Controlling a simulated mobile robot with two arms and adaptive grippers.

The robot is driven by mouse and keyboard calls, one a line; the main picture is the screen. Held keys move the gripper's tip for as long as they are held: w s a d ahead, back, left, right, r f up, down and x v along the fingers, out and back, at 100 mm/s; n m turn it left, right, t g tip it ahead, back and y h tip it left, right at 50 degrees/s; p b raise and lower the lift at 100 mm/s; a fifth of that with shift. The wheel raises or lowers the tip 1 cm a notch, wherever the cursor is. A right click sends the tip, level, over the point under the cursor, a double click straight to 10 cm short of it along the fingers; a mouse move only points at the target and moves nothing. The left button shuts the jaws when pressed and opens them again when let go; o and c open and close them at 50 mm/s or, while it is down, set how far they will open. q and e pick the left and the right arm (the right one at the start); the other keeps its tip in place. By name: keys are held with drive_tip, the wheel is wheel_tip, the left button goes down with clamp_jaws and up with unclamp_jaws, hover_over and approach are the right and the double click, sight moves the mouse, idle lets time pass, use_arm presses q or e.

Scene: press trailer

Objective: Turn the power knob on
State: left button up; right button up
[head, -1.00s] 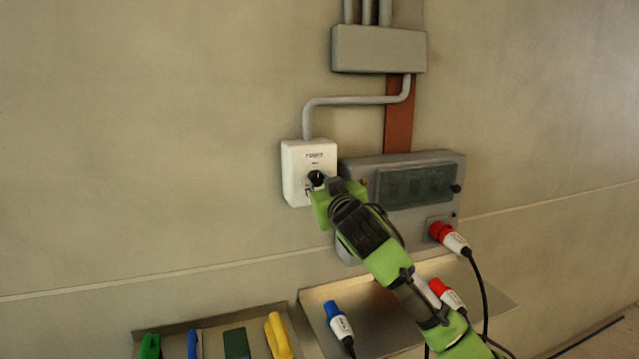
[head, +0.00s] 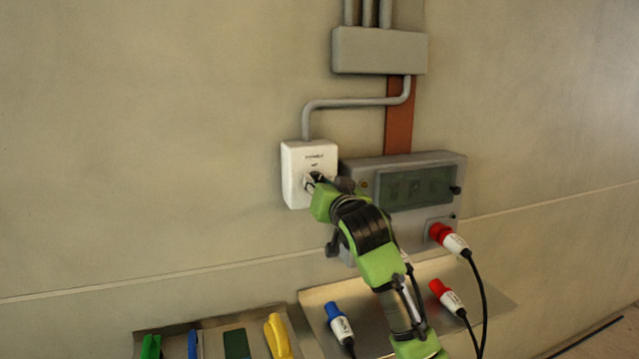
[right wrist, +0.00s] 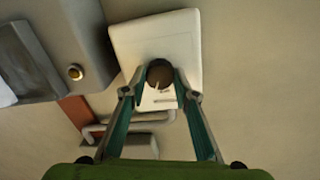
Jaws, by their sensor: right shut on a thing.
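The power knob is a dark round knob on the face of a white wall box (head: 309,158). In the right wrist view the knob (right wrist: 159,73) sits between my fingertips, with a light pointer mark on it. My right gripper (head: 316,184) is at the box and shut on the knob; it also shows in the right wrist view (right wrist: 160,88). In the head view the gripper hides most of the knob. The white box also shows in the right wrist view (right wrist: 187,35). My left gripper is not in view.
A grey panel with a dark window (head: 415,187) is right of the box. A red plug (head: 448,237) sits in its socket. Below, a metal tray (head: 385,300) holds a blue plug (head: 339,323) and a red plug (head: 447,296). Another tray holds coloured handles, including a yellow one (head: 278,335).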

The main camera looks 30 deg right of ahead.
drive_tip(key=shift+r+m+y+p, duration=0.1)
drive_tip(key=shift+m+y+p, duration=0.4)
drive_tip(key=shift+m+p, duration=4.4)
drive_tip(key=shift+m+b, duration=1.05)
drive_tip(key=shift+m, duration=0.15)
drive_tip(key=o, duration=1.1)
drive_tip(key=shift+d, duration=0.1)
drive_tip(key=shift+s, duration=0.1)
drive_tip(key=v, duration=1.2)
